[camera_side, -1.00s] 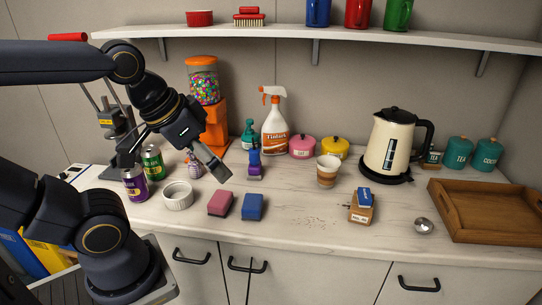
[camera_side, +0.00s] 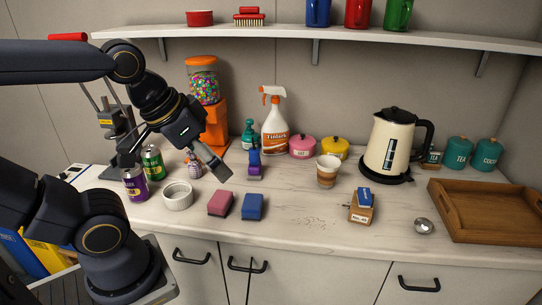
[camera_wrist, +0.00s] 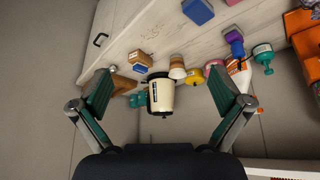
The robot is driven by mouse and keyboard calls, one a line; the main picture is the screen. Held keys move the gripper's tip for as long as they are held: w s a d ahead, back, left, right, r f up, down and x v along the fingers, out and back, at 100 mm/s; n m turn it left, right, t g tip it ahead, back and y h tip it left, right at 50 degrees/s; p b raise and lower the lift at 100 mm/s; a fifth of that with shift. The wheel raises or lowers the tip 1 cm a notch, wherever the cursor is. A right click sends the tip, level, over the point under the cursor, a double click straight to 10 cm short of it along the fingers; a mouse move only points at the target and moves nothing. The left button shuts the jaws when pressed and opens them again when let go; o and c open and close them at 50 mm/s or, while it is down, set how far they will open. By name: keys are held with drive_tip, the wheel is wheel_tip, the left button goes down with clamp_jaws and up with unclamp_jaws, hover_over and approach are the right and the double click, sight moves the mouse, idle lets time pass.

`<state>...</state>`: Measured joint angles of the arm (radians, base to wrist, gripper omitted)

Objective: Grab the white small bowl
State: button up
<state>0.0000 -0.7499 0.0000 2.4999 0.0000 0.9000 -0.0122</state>
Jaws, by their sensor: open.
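The small white bowl (camera_side: 177,196) stands upright on the counter, to the right of the purple can and left of the pink sponge, in the side view. I cannot make it out in the wrist view. My gripper (camera_side: 217,172) is above the counter, to the upper right of the bowl and apart from it. In the wrist view my gripper (camera_wrist: 165,100) has its two fingers spread wide with nothing between them; the cream kettle (camera_wrist: 160,95) shows far beyond.
A purple can (camera_side: 135,183) and a green can (camera_side: 153,163) stand close left of the bowl. A pink sponge (camera_side: 220,203) and a blue sponge (camera_side: 252,207) lie to its right. A spray bottle (camera_side: 274,130) stands behind.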

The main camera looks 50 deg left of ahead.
drive_tip(key=n, duration=0.3)
drive_tip(key=n+g, duration=0.6)
drive_tip(key=n, duration=2.2)
hover_over(178, 193)
drive_tip(key=d, duration=0.3)
drive_tip(key=f, duration=1.9)
drive_tip(key=shift+s+f, duration=0.2)
drive_tip(key=shift+s, duration=0.05)
drive_tip(key=shift+s+d+f, duration=0.1)
drive_tip(key=shift+f, duration=2.9)
drive_tip(key=c, duration=1)
